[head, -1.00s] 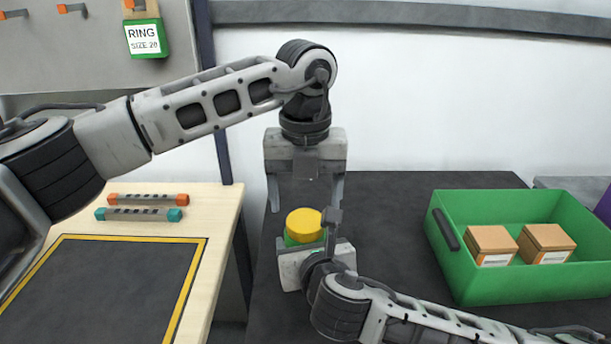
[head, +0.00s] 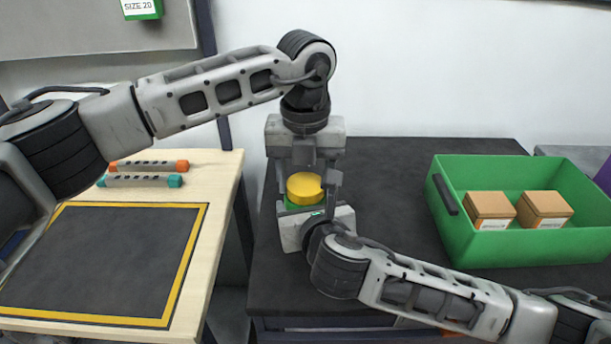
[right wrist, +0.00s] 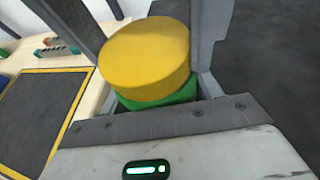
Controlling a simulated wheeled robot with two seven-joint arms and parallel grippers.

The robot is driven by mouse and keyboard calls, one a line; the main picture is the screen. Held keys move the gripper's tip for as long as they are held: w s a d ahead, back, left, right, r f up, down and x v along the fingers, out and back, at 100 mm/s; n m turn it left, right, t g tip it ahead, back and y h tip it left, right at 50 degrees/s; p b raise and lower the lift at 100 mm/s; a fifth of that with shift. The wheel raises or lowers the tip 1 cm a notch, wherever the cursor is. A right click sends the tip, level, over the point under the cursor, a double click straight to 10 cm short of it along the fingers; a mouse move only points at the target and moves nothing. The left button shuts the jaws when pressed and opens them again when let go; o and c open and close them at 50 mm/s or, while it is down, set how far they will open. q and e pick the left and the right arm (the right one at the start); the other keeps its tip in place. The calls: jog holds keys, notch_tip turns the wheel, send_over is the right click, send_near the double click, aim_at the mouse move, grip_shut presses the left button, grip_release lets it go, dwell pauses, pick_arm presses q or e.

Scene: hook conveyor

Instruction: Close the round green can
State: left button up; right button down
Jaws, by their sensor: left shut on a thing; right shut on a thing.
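The round green can (head: 291,206) stands on the dark table, mostly hidden; a green strip of it (right wrist: 160,95) shows in the right wrist view. The yellow lid (head: 304,188) sits on top of the can and also shows in the right wrist view (right wrist: 146,58). I cannot tell whether it is fully seated. My left gripper (head: 305,178) points down from above and is shut on the lid. My right gripper (head: 302,208) reaches in from the front right, low, and is shut on the can. Its fingers stand either side of the can in the right wrist view.
A green crate (head: 520,248) with two brown boxes (head: 490,208) stands on the right of the dark table (head: 395,165). At left, a wooden table (head: 222,190) bears a yellow-edged dark mat (head: 100,260) and two bars with orange and teal ends. The dark table behind the can is clear.

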pick_arm(q)
jog(key=m, duration=0.2)
jog(key=shift+m, duration=0.3)
jog(key=o, duration=1.1)
jog(key=shift+r, duration=2.25)
